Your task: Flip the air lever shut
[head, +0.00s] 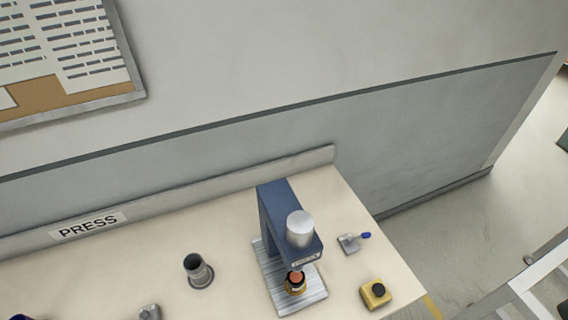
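A small lever with a blue tip (365,235) stands on a grey base (348,244), on the bench to the right of the blue press (276,215). Its handle points right, lying low over the bench. I take it for the air lever, though no label on it is readable. Neither of my grippers is in the head view.
The press has a silver cylinder and an orange-and-black part (295,281) under it. A yellow box with a black button (375,293) stands near the bench's right edge. A dark cup (198,271) stands left of the press. A grey piece (150,312) is cut off below.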

